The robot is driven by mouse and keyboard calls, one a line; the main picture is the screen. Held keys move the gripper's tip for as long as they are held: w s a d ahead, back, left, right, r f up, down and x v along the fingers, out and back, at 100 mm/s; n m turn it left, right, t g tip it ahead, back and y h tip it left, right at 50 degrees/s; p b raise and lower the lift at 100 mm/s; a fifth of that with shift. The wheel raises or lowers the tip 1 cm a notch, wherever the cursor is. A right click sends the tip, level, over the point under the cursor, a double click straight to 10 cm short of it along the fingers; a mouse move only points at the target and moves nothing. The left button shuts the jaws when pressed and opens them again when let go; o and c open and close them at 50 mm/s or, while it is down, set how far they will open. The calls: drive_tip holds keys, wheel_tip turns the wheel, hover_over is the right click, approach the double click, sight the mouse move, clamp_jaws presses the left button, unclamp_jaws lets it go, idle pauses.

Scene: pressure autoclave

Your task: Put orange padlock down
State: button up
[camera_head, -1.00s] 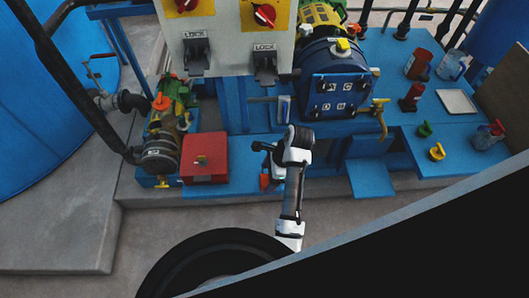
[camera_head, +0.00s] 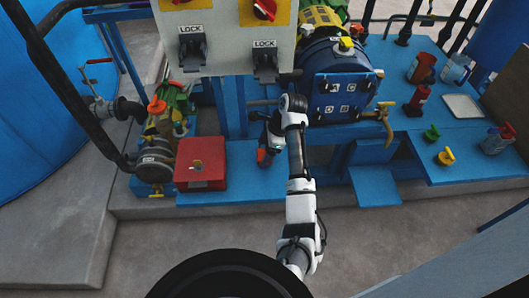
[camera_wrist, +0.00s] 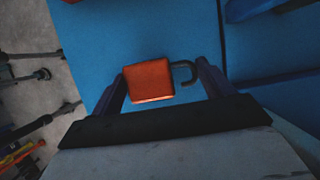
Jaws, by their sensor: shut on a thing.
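The orange padlock (camera_wrist: 150,80) sits between the two fingers of my gripper (camera_wrist: 162,84) in the wrist view, its dark shackle pointing right and appearing open. In the head view the padlock (camera_head: 262,156) is a small orange patch below my gripper (camera_head: 266,147). My gripper is shut on the padlock and holds it over the blue bench top (camera_head: 240,183). The gap between padlock and bench cannot be judged.
A red box (camera_head: 200,170) stands left of my gripper. A grey panel (camera_head: 222,55) with lock levers and a blue vessel (camera_head: 340,85) stand behind. A green padlock (camera_head: 432,132) and a yellow padlock (camera_head: 446,156) lie on the right bench. Bare blue surface surrounds the held padlock.

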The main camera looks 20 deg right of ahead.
drive_tip(key=shift+f, duration=1.05)
drive_tip(key=o, duration=1)
drive_tip(key=shift+f, duration=0.1)
drive_tip(key=p+v, duration=0.2)
drive_tip(key=v, duration=1)
drive_tip(key=shift+d, duration=0.1)
drive_tip(key=shift+s, duration=0.1)
